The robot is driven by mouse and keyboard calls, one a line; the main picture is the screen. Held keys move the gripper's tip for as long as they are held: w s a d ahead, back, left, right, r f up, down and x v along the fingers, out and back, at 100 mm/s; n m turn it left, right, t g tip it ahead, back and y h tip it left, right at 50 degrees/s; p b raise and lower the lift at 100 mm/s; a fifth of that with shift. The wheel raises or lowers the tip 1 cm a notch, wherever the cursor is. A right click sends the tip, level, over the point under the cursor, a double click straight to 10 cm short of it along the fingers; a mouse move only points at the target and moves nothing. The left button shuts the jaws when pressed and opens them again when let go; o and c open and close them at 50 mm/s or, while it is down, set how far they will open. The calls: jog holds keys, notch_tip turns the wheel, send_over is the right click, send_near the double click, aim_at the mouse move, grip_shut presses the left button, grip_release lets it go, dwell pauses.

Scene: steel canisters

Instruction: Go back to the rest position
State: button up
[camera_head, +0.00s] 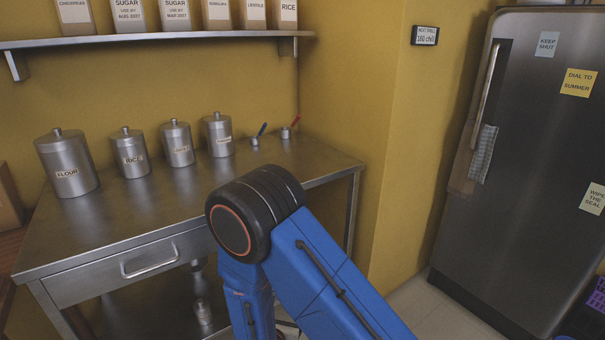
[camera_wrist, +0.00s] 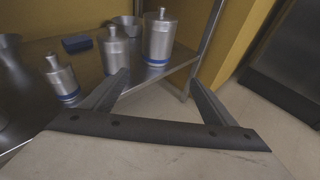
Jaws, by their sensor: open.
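In the wrist view my gripper (camera_wrist: 158,78) is open, with its two fingers spread apart and nothing between them. Beyond the fingers, several steel canisters with blue bands stand on a steel surface. The tallest canister (camera_wrist: 160,38) is near the surface's right edge, a shorter one (camera_wrist: 115,52) is beside it behind the left finger, and another (camera_wrist: 61,79) is farther left. In the head view my blue arm is bent in front of the steel table (camera_head: 120,225). My gripper is hidden there.
On the tabletop stand lidded canisters marked flour (camera_head: 66,165) and rice (camera_head: 131,155), two more canisters, and two small scoops. A shelf (camera_head: 150,40) with labelled bags hangs above. A dark fridge (camera_head: 460,230) stands right. Open floor (camera_head: 405,305) lies between table and fridge.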

jog(key=w+d+r+m+g+h, duration=0.2)
jog(key=d+r+m+h, duration=0.4)
jog(key=d+r, duration=0.65)
jog(key=s+d+r+m+g+h, duration=0.1)
jog(key=s+d+r+m+g, duration=0.3)
jog(key=d, duration=0.5)
jog(key=s+d+r+m+g, duration=0.3)
jog(key=d+r+m, duration=0.3)
jog(key=d+m, duration=0.15)
jog(key=s+d+r+m+g+y, duration=0.2)
jog(key=s+d+r+m+y, duration=0.15)
jog(key=s+m, duration=0.4)
jog(key=s+d+r+m+g+y, duration=0.1)
jog(key=s+d+r+m+y, duration=0.3)
jog(key=s, duration=0.6)
jog(key=s+a+r+m+t+y, duration=0.2)
jog(key=s+r+m, duration=0.2)
jog(key=s+r, duration=0.1)
jog(key=shift+s+a+t, duration=0.2)
jog(key=shift+s+t, duration=0.1)
jog(key=shift+s, duration=0.25)
jog(key=shift+y, duration=0.25)
